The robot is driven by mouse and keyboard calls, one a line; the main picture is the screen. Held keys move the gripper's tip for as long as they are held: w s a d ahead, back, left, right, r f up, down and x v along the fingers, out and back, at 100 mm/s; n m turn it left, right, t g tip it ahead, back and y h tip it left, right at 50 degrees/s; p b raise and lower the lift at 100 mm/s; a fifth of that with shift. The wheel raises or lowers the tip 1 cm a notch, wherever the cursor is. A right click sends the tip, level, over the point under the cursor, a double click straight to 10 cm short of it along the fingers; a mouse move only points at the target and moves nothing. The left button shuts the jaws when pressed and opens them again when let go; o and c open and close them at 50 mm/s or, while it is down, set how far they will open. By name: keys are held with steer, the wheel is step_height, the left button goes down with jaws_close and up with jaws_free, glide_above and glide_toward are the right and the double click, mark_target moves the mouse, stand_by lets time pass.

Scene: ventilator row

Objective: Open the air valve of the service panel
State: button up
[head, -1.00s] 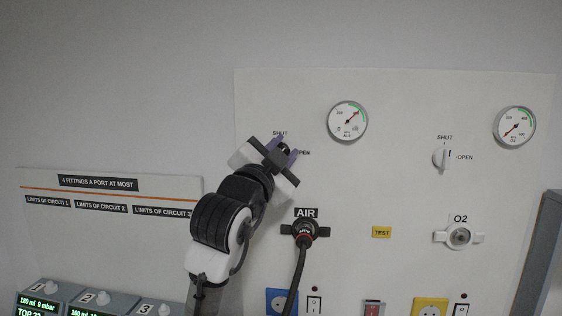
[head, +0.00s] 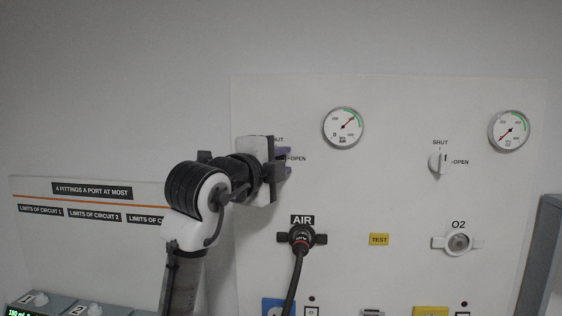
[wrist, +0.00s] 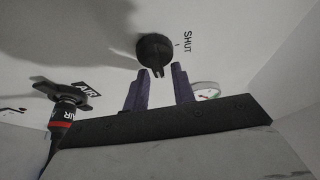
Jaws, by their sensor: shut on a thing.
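The air valve's dark round knob (wrist: 154,48) shows in the wrist view, with its narrow handle between my purple fingertips. The word SHUT (wrist: 187,42) is printed to its right there. My gripper (wrist: 160,80) is shut on the knob's handle; how deeply the fingers overlap it is hard to see. In the head view my gripper (head: 286,163) covers the knob and part of the SHUT label, and its fingers reach right toward the OPEN label (head: 298,159). The service panel (head: 390,100) is white. The air gauge (head: 343,128) is above right, its red needle toward upper right.
Below the valve, a black AIR fitting (head: 301,237) carries a dark hose. To the right are the O2 valve (head: 438,163), the O2 port (head: 458,242) and another gauge (head: 509,130). A sign (head: 90,205) and numbered units (head: 60,305) stand at left.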

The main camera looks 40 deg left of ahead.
steer(key=shift+a, duration=0.25)
jaws_close()
steer(key=o, duration=0.5)
jaws_free()
steer(key=shift+a, duration=0.1)
steer(key=o, duration=0.5)
steer(key=shift+s+a, duration=0.15)
steer(key=shift+a, duration=0.1)
steer(key=s+d+b, duration=0.1)
steer(key=s, duration=0.3)
steer(key=s+b, duration=0.1)
steer(key=s, duration=0.4)
steer(key=s+d+b, duration=0.1)
steer(key=s, duration=0.3)
steer(key=shift+s+d+b, duration=0.25)
steer(key=shift+d+b, duration=0.1)
steer(key=shift+b, duration=0.05)
